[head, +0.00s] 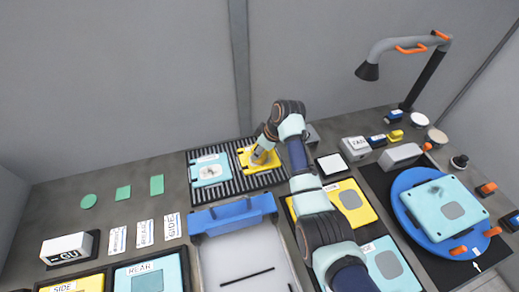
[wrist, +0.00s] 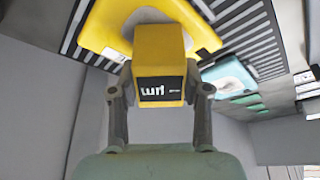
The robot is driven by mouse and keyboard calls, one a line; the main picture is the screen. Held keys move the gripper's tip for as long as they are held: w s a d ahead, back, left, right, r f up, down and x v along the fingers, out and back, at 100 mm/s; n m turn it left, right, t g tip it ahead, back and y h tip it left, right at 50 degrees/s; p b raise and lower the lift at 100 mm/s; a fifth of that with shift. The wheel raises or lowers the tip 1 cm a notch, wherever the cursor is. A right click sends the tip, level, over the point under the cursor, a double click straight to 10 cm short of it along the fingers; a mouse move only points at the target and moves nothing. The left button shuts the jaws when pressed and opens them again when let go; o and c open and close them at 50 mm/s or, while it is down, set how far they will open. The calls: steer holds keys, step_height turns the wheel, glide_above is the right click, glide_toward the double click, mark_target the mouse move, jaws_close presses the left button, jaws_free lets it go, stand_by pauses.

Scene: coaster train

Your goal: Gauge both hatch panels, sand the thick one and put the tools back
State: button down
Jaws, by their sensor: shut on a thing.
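My gripper (head: 260,155) is over the yellow hatch panel (head: 246,160) on the black slatted rack (head: 240,181). In the wrist view my gripper (wrist: 158,92) is shut on a yellow gauge (wrist: 160,50) with a dark display. The gauge is at the yellow panel (wrist: 108,30); I cannot tell whether it touches. Its far end is hidden. The light-blue hatch panel (head: 203,181) lies to the left on the same rack, with a pale grey patch in its middle. It also shows in the wrist view (wrist: 228,76). I cannot make out a sanding tool for certain.
A blue-handled grey tray (head: 215,262) stands in front of the rack. My arm passes beside a flat yellow panel (head: 350,197). A blue turntable (head: 415,230) bears a light-blue panel (head: 440,195) at right, below a lamp (head: 368,70). Green pieces (head: 123,193) lie left.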

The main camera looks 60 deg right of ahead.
mark_target(255, 145)
steer(key=shift+c, duration=2.3)
jaws_free()
step_height(255, 145, up, 6)
steer(key=p, duration=0.6)
